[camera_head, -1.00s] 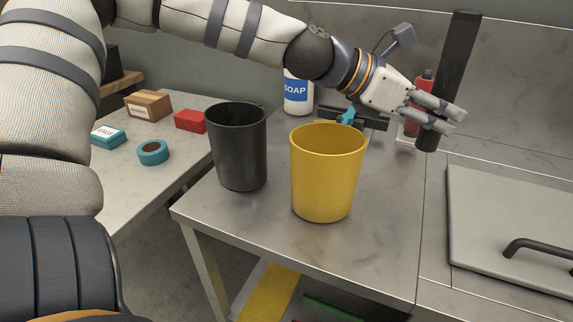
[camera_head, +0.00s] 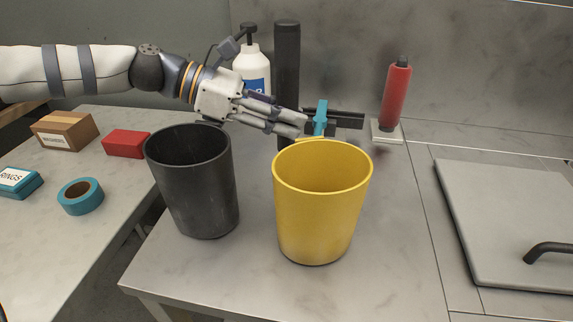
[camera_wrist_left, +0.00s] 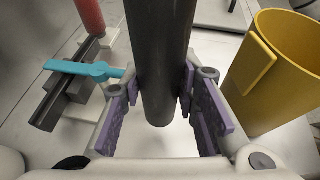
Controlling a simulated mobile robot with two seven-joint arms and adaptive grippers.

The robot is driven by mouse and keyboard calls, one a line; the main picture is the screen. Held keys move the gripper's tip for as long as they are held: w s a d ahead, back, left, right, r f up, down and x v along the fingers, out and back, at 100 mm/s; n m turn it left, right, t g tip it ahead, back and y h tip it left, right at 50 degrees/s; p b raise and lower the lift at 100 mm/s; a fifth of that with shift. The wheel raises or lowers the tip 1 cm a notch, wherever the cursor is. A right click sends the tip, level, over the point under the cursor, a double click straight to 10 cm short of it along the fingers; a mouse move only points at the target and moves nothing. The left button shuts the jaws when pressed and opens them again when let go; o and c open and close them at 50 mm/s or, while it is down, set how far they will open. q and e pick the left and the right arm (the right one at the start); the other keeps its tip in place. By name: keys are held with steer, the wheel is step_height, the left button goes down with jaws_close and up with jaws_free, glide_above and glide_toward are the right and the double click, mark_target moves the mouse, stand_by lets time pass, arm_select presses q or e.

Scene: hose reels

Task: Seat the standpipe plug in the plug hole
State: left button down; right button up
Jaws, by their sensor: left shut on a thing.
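The standpipe plug is a long dark cylinder (camera_head: 287,60), held nearly upright behind the two bins. My left gripper (camera_head: 296,124) is shut on it near its lower end. In the left wrist view, the purple-padded fingers (camera_wrist_left: 165,92) stand on both sides of the dark cylinder (camera_wrist_left: 160,40), and its rounded lower end shows between them. In the head view that lower end is hidden behind the fingers and the yellow bin. I cannot make out the plug hole in either view. My right gripper is not in view.
A black bin (camera_head: 192,195) and a yellow bin (camera_head: 318,215) stand in front of the gripper. A teal-handled dark fitting (camera_head: 320,118), a red cylinder (camera_head: 396,97) and a soap bottle (camera_head: 252,70) are close by. A grey panel with a handle (camera_head: 500,225) lies right.

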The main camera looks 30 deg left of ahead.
mark_target(286, 147)
arm_select(q)
step_height(286, 147, down, 7)
steer(key=shift+r+b, duration=0.1)
steer(key=shift+b, duration=0.85)
steer(key=shift+r, duration=0.3)
steer(key=shift+f, duration=0.2)
steer(key=c, duration=1.2)
jaws_free()
steer(key=shift+c, duration=0.2)
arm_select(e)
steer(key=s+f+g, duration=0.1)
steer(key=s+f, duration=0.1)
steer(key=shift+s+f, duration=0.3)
